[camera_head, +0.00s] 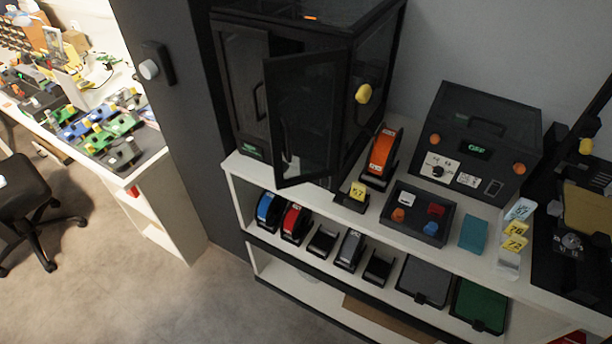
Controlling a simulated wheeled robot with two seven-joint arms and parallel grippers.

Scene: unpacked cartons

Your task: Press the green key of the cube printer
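A tall black cabinet (232,85) with clear dark panels stands on the white shelf unit; its front door (305,120) hangs open. A small green-lit panel (253,151) sits low on the cabinet's front left. A squat black box (478,125) with orange knobs and a green-lit display (475,149) reading like "OFF" stands to the right. I cannot tell for sure which of these is the cube printer, and no green key can be made out clearly. Neither of my grippers is in view.
An orange spool (383,152), a black tray (417,213) with small blocks, a teal block (473,234) and yellow number tags (514,243) crowd the white shelf top. A black chair (22,190) stands left; the floor (150,305) in front is clear.

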